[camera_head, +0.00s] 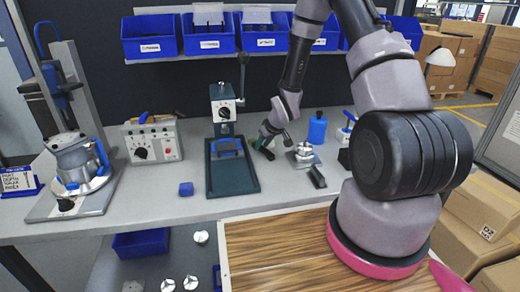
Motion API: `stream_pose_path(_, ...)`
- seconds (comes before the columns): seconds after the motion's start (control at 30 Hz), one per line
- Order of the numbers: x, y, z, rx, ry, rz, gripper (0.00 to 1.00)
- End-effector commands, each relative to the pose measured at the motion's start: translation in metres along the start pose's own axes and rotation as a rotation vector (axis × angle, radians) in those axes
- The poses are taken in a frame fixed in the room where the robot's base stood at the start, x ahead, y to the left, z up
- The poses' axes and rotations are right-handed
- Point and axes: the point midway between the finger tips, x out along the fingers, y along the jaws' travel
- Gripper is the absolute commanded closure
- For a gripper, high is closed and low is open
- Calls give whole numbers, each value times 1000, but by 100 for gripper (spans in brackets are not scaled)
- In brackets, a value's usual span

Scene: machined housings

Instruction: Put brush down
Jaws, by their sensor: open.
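My gripper (272,140) is open, low over the grey workbench, right of the press and left of a small metal fixture. A dark, slim piece with a green part (258,142), possibly the brush, is at the gripper's left side. It is too small to tell whether it touches the fingers or rests on the bench. A short dark block (317,177) lies on the bench in front of the fixture; I cannot tell what it is.
The metal fixture (304,155) and a blue bottle (318,128) stand right of my gripper. The press with a dark green base (232,176) stands left, beside a small blue block (186,189) and a control box (152,140). Blue bins (208,37) hang behind.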

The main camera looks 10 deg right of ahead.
Motion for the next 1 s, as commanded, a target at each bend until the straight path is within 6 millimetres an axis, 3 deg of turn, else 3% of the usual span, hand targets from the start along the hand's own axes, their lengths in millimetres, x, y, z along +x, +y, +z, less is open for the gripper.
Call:
stream_pose_path(0.3, 8, 0, 0, 0, 1, 0, 57)
stream_pose_path(0.43, 7, 0, 0, 0, 0, 0, 100)
stream_pose_path(0.77, 6, 0, -1, -1, 1, 0, 100)
stream_pose_path(1.0, -11, 0, -13, -1, 4, 1, 100)
